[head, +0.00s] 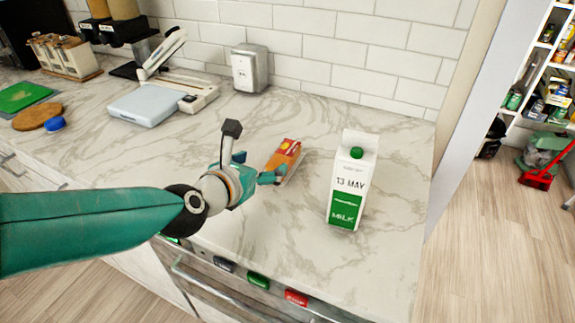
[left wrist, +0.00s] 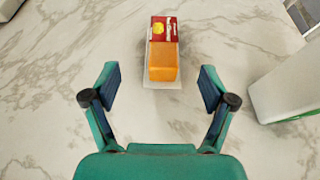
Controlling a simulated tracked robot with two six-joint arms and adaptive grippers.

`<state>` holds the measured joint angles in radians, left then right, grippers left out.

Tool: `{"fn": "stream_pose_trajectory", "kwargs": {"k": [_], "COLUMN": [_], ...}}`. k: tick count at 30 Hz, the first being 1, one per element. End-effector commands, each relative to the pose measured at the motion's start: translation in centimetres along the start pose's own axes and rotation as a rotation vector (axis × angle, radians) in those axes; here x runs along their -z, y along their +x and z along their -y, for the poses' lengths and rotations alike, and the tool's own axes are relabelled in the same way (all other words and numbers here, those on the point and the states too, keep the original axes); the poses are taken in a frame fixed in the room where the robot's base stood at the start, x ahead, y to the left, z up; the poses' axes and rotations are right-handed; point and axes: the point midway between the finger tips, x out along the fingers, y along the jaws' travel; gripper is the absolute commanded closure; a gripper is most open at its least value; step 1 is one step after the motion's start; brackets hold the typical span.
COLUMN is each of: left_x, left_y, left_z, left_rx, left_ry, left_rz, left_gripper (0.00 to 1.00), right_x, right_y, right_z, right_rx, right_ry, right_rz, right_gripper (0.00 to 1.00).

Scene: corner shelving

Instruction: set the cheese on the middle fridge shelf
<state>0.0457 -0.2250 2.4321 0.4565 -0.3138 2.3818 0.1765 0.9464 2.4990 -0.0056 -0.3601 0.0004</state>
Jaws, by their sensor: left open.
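The cheese (head: 285,155) is an orange block with a red and yellow label, lying on the marble counter in the head view. In the left wrist view the cheese (left wrist: 163,55) lies on a pale base, just beyond and between the fingertips. My left gripper (head: 268,174) is beside the cheese in the head view, partly covering its near end. In the left wrist view my left gripper (left wrist: 160,88) is open and empty, its fingers wide apart. My right gripper is not in view. No fridge shelf shows.
A milk carton (head: 345,185) stands upright right of the cheese; its side (left wrist: 285,88) shows in the left wrist view. Stocked shelving (head: 545,90) is at the far right.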

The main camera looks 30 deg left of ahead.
Motion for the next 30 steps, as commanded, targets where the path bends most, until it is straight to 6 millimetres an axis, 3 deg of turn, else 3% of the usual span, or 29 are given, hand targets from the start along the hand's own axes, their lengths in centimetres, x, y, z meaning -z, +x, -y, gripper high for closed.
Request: {"fn": "stream_pose_trajectory", "kwargs": {"k": [1, 6, 16, 24, 30], "left_x": [0.3, 0.1, 0.0, 0.1, 0.1], "left_y": [1.3, 4.2, 6.3, 9.7, 10.6], "left_z": [0.0, 0.1, 0.3, 0.6, 0.6], "left_rx": [0.000, 0.001, 0.001, 0.001, 0.001], "left_ry": [0.001, 0.001, 0.000, 0.000, 0.000], "left_rz": [-0.004, -0.002, -0.002, -0.003, 0.001], "left_gripper": [0.16, 0.16, 0.16, 0.16, 0.16], "right_x": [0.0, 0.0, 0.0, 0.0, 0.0], "right_y": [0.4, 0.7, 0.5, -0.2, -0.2], "right_z": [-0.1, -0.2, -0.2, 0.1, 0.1], "right_rx": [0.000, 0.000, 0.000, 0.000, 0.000], "right_ry": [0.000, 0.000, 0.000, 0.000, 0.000], "right_rz": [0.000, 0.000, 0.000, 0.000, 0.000], "right_gripper": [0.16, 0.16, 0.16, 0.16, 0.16]}}
